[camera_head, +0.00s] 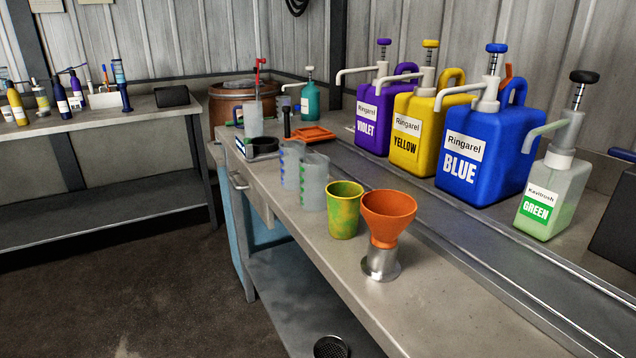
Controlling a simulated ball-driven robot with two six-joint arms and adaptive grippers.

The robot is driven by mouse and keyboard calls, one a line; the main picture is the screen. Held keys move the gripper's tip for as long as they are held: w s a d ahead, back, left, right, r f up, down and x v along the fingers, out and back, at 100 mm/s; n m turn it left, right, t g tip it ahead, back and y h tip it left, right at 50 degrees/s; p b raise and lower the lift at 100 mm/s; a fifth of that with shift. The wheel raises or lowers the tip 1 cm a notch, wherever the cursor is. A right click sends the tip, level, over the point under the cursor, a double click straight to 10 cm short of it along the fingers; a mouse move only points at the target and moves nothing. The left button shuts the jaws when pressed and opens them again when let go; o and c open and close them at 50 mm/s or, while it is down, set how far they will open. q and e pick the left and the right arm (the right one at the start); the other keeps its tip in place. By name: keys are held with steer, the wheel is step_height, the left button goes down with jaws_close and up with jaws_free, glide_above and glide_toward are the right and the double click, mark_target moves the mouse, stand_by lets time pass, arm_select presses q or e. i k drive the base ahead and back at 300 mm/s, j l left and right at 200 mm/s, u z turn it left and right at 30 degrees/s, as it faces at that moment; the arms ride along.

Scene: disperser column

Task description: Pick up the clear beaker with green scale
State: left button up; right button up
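Two clear beakers stand side by side on the grey workbench (350,240). The front beaker (316,186) shows small green marks along its left side. The rear beaker (291,160) sits just behind and left of it, partly overlapped, with bluish marks that are too small to read surely. Both stand upright and look empty. Neither of my grippers can be made out in the head view.
A green-yellow cup (344,212) stands close right of the front beaker, beside an orange funnel (388,215) on a metal holder (380,264). Violet, yellow, blue (484,150) and green pump containers line the back. The bench's front right is clear.

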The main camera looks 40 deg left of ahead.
mark_target(313, 168)
steer(key=k+j+u, duration=0.1)
steer(key=u, duration=0.9)
